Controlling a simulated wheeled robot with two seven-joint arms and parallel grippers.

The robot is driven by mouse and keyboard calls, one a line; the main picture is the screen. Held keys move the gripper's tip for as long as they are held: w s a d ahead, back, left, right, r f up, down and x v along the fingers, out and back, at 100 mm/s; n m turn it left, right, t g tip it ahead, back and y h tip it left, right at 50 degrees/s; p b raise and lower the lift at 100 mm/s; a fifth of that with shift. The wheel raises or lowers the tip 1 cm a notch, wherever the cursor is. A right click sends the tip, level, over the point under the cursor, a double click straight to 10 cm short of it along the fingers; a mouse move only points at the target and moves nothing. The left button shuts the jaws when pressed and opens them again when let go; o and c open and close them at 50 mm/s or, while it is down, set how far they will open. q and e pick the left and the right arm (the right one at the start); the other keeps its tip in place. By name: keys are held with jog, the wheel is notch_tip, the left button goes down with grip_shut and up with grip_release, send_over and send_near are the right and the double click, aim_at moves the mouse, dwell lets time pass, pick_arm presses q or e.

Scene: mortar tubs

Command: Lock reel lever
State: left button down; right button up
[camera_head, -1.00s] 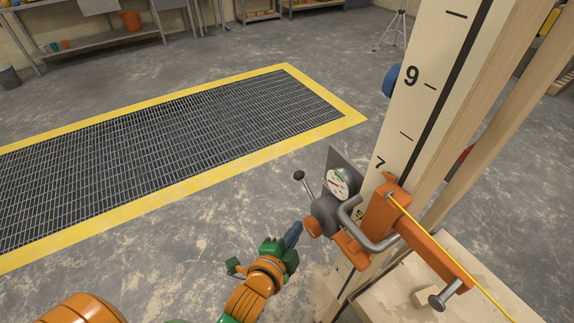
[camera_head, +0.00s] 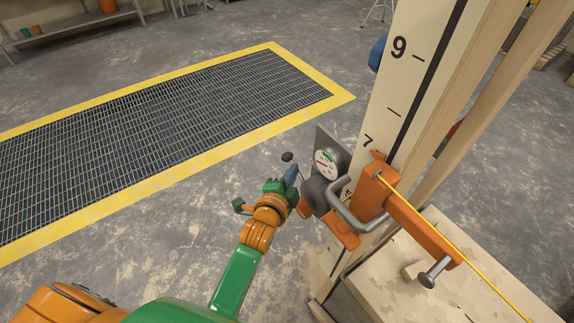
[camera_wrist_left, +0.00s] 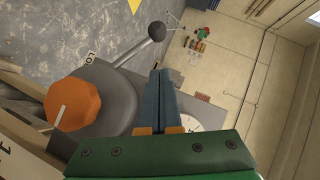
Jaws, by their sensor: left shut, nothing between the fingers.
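The reel (camera_head: 322,193) is a dark grey drum fixed to the upright post, with a round dial (camera_head: 326,163) on its plate. Its lever ends in a dark ball knob (camera_head: 288,157); the lever's rod and knob (camera_wrist_left: 157,31) also show in the left wrist view. My left gripper (camera_head: 293,173) is shut and empty, just below the lever knob. In the left wrist view its blue-grey fingers (camera_wrist_left: 160,88) point towards the lever, beside the drum; contact cannot be told. My right gripper is out of view.
The marked post (camera_head: 395,110) rises behind the reel. An orange bracket (camera_head: 415,222) with a yellow line stands out on the right above a pale block (camera_head: 470,285). A yellow-edged floor grate (camera_head: 180,125) lies to the left; the floor between is clear.

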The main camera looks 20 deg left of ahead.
aim_at(292, 157)
pick_arm(q)
jog(key=w+a+f, duration=0.2)
jog(key=w, duration=0.1)
jog(key=shift+w+a, duration=0.25)
jog(key=shift+a, duration=0.05)
